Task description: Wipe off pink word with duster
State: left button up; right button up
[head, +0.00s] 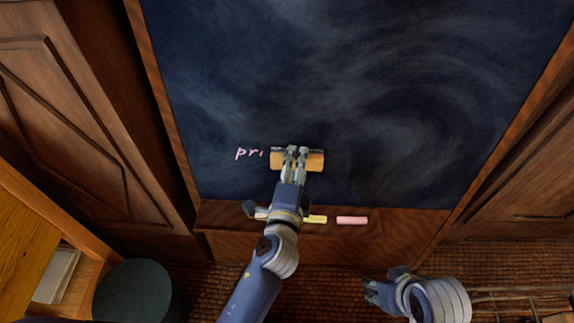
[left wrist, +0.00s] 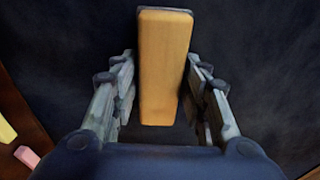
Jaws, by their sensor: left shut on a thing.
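The pink word (head: 249,153) is written low on the left of the dark chalkboard (head: 400,100). The letters "pri" show; anything further right is hidden behind the duster. The duster (head: 316,161), a block with a tan wooden back, is against or very near the board just right of these letters. My left gripper (head: 297,152) is shut on it; in the left wrist view the duster (left wrist: 165,60) sits between the two fingers. My right gripper (head: 374,290) is low, below the chalk ledge and away from the board; its jaw opening is unclear.
A wooden ledge (head: 410,222) runs under the board. It carries a yellow chalk (head: 316,219) and a pink chalk (head: 352,220). Wooden panels (head: 70,120) flank the board. A dark green round stool (head: 132,292) stands at lower left. The board right of the duster is clear.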

aim_at(271, 163)
pick_arm(q)
jog(key=shift+d, duration=0.85)
jog(key=shift+a+r, duration=0.1)
jog(key=shift+a, duration=0.75)
jog(key=shift+a+p, duration=0.35)
jog(key=shift+p, duration=0.1)
jog(key=shift+w+a+p, duration=0.15)
jog(key=shift+a+p, duration=0.6)
jog(key=shift+a, duration=1.9)
jog(key=shift+a+p, duration=0.4)
jog(key=shift+a, duration=0.15)
jog(key=shift+a+p, duration=0.3)
jog(key=shift+a, duration=0.75)
jog(key=shift+w+a+p, duration=0.1)
jog(key=shift+a+p, duration=0.3)
jog(key=shift+a, duration=1.25)
jog(key=shift+a+p, duration=0.3)
jog(key=shift+a, duration=1.5)
pick_arm(e)
notch_tip(271, 163, down, 9)
jog(key=g, duration=0.1)
jog(key=shift+w+r, duration=0.15)
jog(key=shift+r, duration=0.05)
